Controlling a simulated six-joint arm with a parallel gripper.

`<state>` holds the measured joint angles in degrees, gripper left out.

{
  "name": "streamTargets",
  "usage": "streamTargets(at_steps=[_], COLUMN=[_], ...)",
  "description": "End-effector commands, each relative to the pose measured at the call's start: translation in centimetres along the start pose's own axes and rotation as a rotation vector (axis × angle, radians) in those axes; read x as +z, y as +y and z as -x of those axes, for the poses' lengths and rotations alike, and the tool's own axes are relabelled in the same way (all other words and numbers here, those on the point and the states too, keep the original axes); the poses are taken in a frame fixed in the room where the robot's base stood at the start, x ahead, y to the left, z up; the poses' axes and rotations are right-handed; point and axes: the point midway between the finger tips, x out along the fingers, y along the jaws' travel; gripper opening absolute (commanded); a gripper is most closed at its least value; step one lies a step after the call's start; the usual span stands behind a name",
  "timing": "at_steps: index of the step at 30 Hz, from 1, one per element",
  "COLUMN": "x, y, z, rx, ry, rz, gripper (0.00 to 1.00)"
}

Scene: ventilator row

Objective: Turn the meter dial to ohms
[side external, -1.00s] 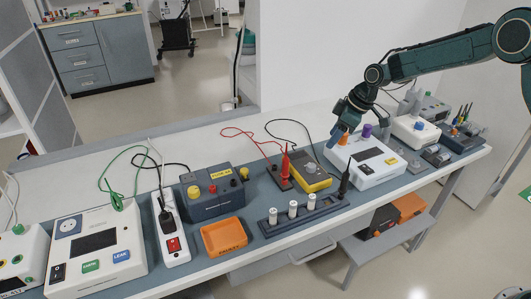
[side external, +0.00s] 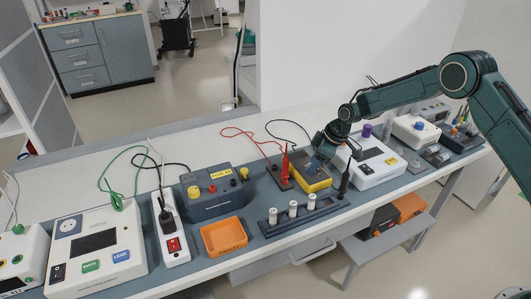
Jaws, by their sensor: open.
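The yellow-framed meter (side external: 315,184) lies on the bench mat right of centre. My gripper (side external: 318,164) is over its upper part, with the jaws open and pointing down. The gripper covers part of the meter's face, so the dial and its setting cannot be made out. Whether the fingertips touch the meter cannot be told. The red probe (side external: 285,165) stands upright just left of the meter, and the black probe (side external: 345,179) stands just right of it.
A rack with several white cylinders (side external: 293,209) lies in front of the meter. A white device (side external: 375,167) stands close on the right, partly behind my arm. A blue-grey box (side external: 215,195) and an orange tray (side external: 223,236) are to the left. Red and black leads loop behind the meter.

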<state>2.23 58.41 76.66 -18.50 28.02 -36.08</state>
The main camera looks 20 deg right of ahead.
Motion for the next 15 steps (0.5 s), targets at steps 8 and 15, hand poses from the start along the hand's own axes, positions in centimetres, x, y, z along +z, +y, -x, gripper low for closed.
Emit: streamTargets(at_steps=[8, 15], x=[-0.03, -0.03], y=[0.0, 0.0], z=[-0.58, -0.55], rx=[0.0, 0.0], ry=[0.0, 0.0], rz=[0.0, 0.0], gripper=[0.5, 0.3])
